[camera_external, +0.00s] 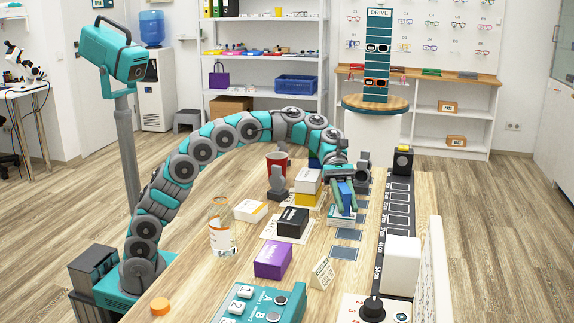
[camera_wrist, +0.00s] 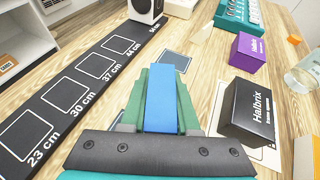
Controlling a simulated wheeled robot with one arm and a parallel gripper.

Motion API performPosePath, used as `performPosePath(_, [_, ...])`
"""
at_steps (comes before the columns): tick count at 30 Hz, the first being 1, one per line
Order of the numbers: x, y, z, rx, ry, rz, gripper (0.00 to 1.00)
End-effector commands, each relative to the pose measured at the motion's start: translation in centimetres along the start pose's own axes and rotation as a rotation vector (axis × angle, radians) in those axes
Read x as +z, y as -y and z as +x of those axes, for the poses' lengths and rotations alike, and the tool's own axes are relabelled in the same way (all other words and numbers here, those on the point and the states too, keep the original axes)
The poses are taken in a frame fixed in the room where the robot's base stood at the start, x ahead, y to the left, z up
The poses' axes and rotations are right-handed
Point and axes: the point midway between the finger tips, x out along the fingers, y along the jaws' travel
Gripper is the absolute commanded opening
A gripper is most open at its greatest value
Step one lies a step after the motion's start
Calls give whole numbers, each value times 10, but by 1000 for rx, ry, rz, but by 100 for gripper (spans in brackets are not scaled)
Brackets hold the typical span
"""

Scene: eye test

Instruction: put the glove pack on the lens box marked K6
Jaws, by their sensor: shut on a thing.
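My gripper (camera_external: 347,197) is shut on a blue pack (camera_external: 347,192), probably the glove pack; no label on it is readable. In the wrist view the blue pack (camera_wrist: 164,105) sits between the green fingers of my gripper (camera_wrist: 163,100). Other boxes stand to the left: a black one (camera_external: 292,222), a purple one (camera_external: 273,259), a white one (camera_external: 308,181) on a yellow one (camera_external: 308,197), and a flat white one (camera_external: 250,210). No K6 mark is legible.
A black strip with centimetre marks (camera_external: 394,220) runs along the right of the table. A white block (camera_external: 401,266) and a teal lettered case (camera_external: 262,303) are near the front. A clear cup (camera_external: 220,238) and a red cup (camera_external: 277,163) stand left of the gripper.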

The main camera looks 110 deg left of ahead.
Motion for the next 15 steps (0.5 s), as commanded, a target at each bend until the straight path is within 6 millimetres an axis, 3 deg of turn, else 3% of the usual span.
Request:
performPosePath(1, [-1, 0, 1, -1, 0, -1, 0])
performPosePath(2, [-2, 0, 1, -1, 0, -2, 30])
performPosePath(3, [-2, 0, 1, 0, -1, -1, 35])
performPosePath(9, [-1, 0, 1, 0, 0, -1, 57])
performPosePath(15, [-1, 0, 1, -1, 0, 0, 59])
